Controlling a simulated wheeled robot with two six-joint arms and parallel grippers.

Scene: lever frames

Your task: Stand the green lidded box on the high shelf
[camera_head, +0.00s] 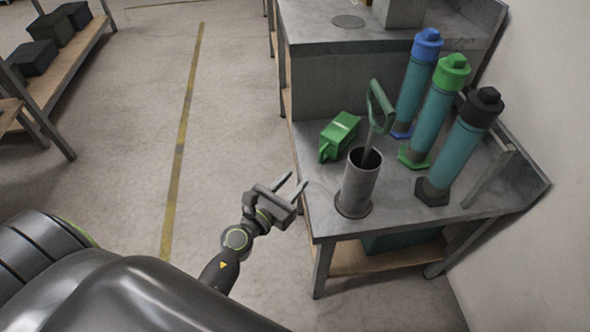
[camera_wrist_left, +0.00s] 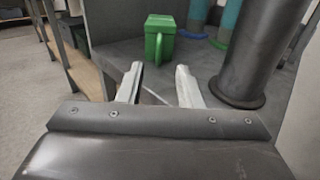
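The green lidded box (camera_head: 340,135) lies on the grey bench top, left of a grey cylinder, and looks tipped on its side in the head view. In the left wrist view the green box (camera_wrist_left: 160,36) is straight ahead, beyond the fingertips, with a handle-like part facing me. My left gripper (camera_head: 297,183) is open and empty, in front of the bench's left edge and apart from the box. Its two fingers (camera_wrist_left: 157,75) show spread in the wrist view. The high shelf may be the raised grey level (camera_head: 310,30) behind the bench top. My right gripper is not in view.
The upright grey cylinder (camera_head: 358,185) holds a green-handled tool (camera_head: 380,105) close to the box. Blue-, green- (camera_head: 437,110) and black-capped teal cylinders stand to the right. A wall bounds the right side. Open floor (camera_head: 140,130) lies left, with dark boxes on a rack (camera_head: 75,55).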

